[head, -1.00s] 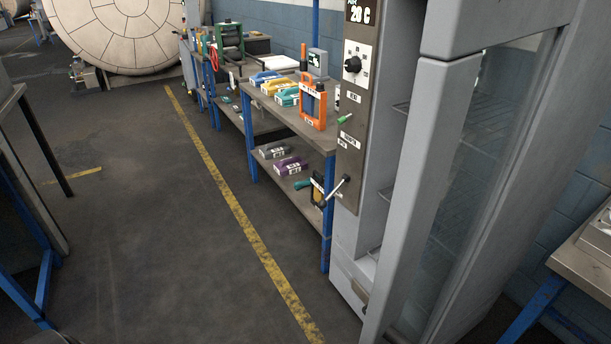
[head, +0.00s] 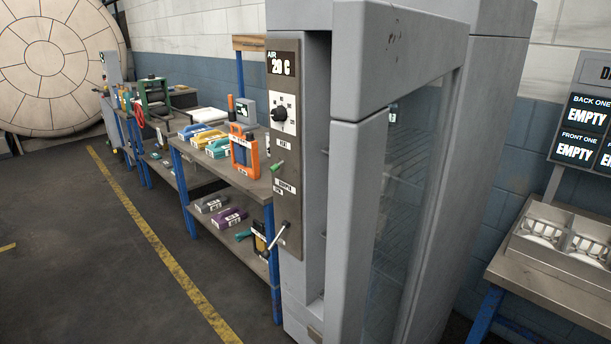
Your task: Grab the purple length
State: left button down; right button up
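The purple length (head: 230,218) is a small folded bundle with a white label. It lies on the lower shelf (head: 208,228) of the blue-legged bench, left of the grey cabinet. A grey length (head: 212,204) lies just behind it on the same shelf. Neither of my grippers shows in the head view.
The tall grey cabinet (head: 350,150) with its door standing open fills the middle. Blue, yellow and teal lengths (head: 210,139) and an orange frame (head: 244,152) are on the upper shelf. Floor left of the bench (head: 70,260) is clear. A bench (head: 560,278) stands right.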

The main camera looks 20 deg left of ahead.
aim_at(224, 220)
jog(key=i+j, duration=0.1)
jog(key=j, duration=0.6)
jog(key=i+j+z, duration=0.1)
jog(key=j, duration=0.65)
jog(key=i+j, duration=0.1)
jog(key=j, duration=0.65)
jog(key=i+j, duration=0.1)
jog(key=j, duration=0.6)
jog(key=i+j, duration=0.2)
jog(key=j, duration=0.2)
jog(key=i+j+z, duration=0.1)
jog(key=j, duration=0.25)
jog(key=i+j, duration=0.2)
jog(key=j, duration=0.2)
jog(key=i+j, duration=0.2)
jog(key=j, duration=0.2)
jog(key=i+j+z, duration=0.1)
jog(key=j, duration=0.3)
jog(key=i+j, duration=0.2)
jog(key=j, duration=0.2)
jog(key=i+j+z, duration=0.1)
jog(key=j, duration=0.3)
jog(key=i+j, duration=0.2)
jog(key=j, duration=0.25)
